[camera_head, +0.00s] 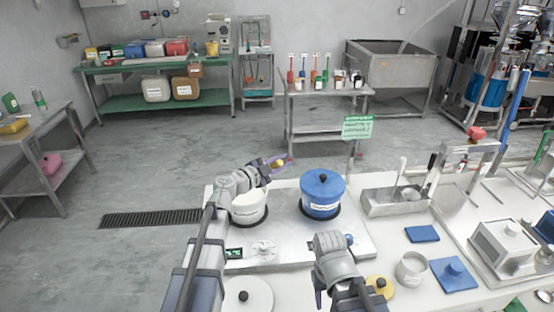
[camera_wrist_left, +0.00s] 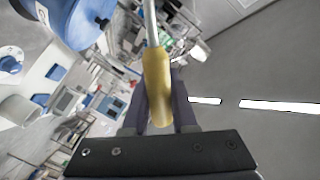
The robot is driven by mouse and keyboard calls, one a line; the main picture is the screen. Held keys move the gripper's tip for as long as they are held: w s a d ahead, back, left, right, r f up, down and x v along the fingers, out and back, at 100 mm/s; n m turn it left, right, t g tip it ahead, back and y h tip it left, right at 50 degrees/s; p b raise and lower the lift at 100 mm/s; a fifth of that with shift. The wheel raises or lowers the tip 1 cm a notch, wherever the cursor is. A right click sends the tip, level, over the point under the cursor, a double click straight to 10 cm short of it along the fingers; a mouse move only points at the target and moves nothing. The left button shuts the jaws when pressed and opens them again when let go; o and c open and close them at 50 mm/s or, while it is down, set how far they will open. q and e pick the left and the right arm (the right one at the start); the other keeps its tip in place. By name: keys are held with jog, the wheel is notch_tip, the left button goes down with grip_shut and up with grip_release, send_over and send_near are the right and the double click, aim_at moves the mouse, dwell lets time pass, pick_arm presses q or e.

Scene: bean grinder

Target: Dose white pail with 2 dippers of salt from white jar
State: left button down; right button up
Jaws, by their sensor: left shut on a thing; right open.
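My left gripper (camera_head: 277,162) is shut on the yellow handle of a dipper (camera_wrist_left: 157,88), above and behind an open white jar (camera_head: 247,212). The dipper's metal rod runs out of the top of the wrist view, so its bowl and any salt in it are hidden. The jar stands on a dark ring on a pale platform, partly covered by my left arm; its contents do not show. A small white container (camera_head: 411,270), apparently the pail, stands on the table at the right. My right gripper (camera_head: 337,291) is open, low near the front of the platform.
A blue lidded jar (camera_head: 321,197) stands right of the white jar. A white lid (camera_head: 249,297) lies at the front. A metal tray (camera_head: 393,204) stands behind.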

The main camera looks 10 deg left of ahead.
pick_arm(q)
notch_tip(320, 180, down, 6)
jog(key=s+d+m+b, duration=0.1)
jog(key=d+m+b, duration=0.1)
jog(key=m+b, duration=0.2)
jog(key=shift+s+d+f+y+b, duration=0.3)
jog(key=shift+s+d+b, duration=0.1)
jog(key=shift+b, duration=0.45)
pick_arm(e)
notch_tip(320, 180, down, 6)
jog(key=shift+f, duration=0.1)
